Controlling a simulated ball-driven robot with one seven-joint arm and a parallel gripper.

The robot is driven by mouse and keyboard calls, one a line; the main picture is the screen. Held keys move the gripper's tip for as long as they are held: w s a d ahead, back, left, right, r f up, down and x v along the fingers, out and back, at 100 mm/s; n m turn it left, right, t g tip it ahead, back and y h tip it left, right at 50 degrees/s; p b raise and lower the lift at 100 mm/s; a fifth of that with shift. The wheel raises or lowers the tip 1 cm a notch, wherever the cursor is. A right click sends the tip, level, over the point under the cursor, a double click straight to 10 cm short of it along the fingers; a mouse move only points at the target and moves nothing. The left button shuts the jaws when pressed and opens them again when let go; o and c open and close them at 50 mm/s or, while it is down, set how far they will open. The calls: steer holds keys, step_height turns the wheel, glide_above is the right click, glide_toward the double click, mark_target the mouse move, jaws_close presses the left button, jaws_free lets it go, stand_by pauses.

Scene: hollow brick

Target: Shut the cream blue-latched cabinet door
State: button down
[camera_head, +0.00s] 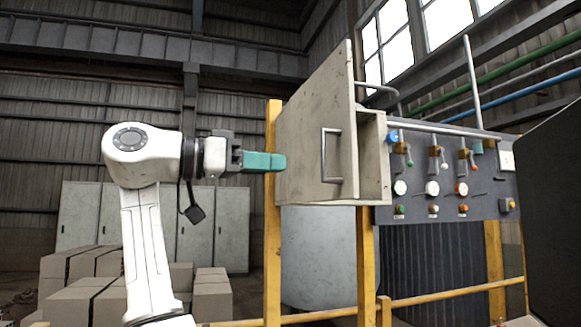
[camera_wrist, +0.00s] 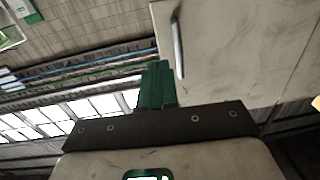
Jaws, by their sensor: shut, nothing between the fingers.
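The cream cabinet (camera_head: 374,160) is mounted at the left end of a dark control panel. Its worn cream door (camera_head: 305,110) stands open, swung out from the box, with a metal bar handle (camera_head: 325,155) on it. A blue latch (camera_head: 392,137) shows at the cabinet's right side. My gripper (camera_head: 283,162) has teal fingers, shut and empty, pointing right at the door's left part in the head view. I cannot tell whether they touch it. In the wrist view the shut fingers (camera_wrist: 157,68) are beside the cream panel (camera_wrist: 235,50), near a metal bar (camera_wrist: 178,48).
The control panel (camera_head: 470,200) carries several gauges, levers and knobs. Yellow posts and a rail (camera_head: 440,297) stand under and before the cabinet. Cardboard boxes (camera_head: 75,275) are stacked at lower left, with grey lockers (camera_head: 235,225) behind. A dark panel (camera_head: 548,200) fills the right edge.

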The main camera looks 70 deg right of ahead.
mark_target(350, 169)
steer(key=p+x, duration=0.2)
steer(key=x, duration=0.9)
steer(key=shift+s+d, duration=0.25)
steer(key=shift+s+d+f+p, duration=0.1)
steer(key=shift+s+d+p, duration=0.25)
steer(key=shift+s+d, duration=0.1)
